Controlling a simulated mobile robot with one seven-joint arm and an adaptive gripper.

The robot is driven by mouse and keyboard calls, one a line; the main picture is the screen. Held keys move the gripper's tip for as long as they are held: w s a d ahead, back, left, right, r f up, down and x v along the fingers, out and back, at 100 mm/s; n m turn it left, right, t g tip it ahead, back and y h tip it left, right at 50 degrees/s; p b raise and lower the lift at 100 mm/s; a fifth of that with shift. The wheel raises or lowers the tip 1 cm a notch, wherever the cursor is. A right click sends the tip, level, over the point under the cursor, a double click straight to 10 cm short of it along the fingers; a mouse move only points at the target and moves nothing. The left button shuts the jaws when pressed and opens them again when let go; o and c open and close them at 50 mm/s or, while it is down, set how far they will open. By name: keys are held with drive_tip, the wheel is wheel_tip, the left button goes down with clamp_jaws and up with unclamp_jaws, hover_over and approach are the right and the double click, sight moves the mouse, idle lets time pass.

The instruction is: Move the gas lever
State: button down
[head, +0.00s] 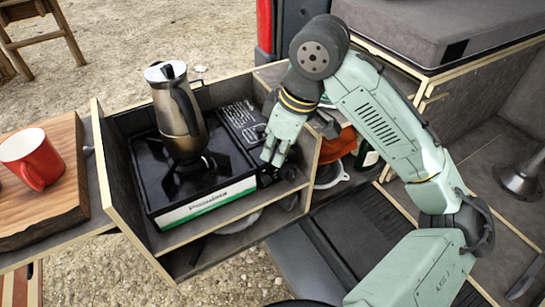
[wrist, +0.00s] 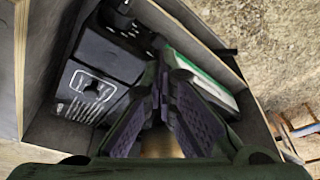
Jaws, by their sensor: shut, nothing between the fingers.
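The black camping stove (head: 180,192) sits in a wooden compartment, with a white and green front strip. In the wrist view its dark lid (wrist: 88,92), with printed diagrams and text, lies left of my fingers. My gripper (head: 271,158) is shut and empty, pointing down at the right front part of the stove. In the wrist view the fingers (wrist: 165,85) come together near the front strip. Dark control parts (head: 268,177) show just below the fingertips. I cannot make out the gas lever clearly there, nor whether the fingers touch it.
A metal moka pot (head: 175,112) stands on the burner. Wooden walls (head: 125,190) close in the stove at the sides. A red mug (head: 32,158) stands on a wooden board (head: 55,215) at left. A red-orange and white item (head: 338,150) is right of the compartment.

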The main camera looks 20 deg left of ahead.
sight(268, 178)
drive_tip(key=shift+d+r, duration=0.15)
drive_tip(key=shift+d, duration=0.35)
drive_tip(key=b+x, duration=0.4)
drive_tip(key=x, duration=0.3)
idle(0.3)
